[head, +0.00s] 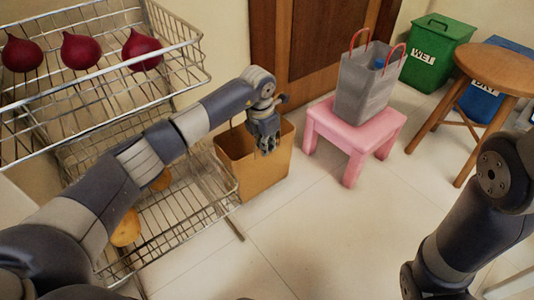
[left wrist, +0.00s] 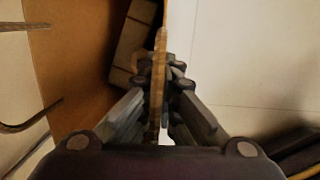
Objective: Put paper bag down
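The brown paper bag (head: 262,175) is upright and open at the top, beside the wire rack, with its base at or close to the floor; I cannot tell if it touches. My left gripper (head: 267,148) points down at the bag's top rim. In the left wrist view, the bag's wall (left wrist: 160,50) runs edge-on between the fingertips of my left gripper (left wrist: 161,78), which look closed on it from both sides. The bag's broad brown side (left wrist: 85,55) fills the left of that view. My right gripper is out of view; only my right arm shows.
A wire rack (head: 185,215) with red onions (head: 81,50) and potatoes (head: 126,228) stands left. A pink stool (head: 350,135) bears a grey bag (head: 362,90). A green bin (head: 437,50) and wooden stool (head: 500,68) stand at right. The tiled floor (head: 330,230) in front is clear.

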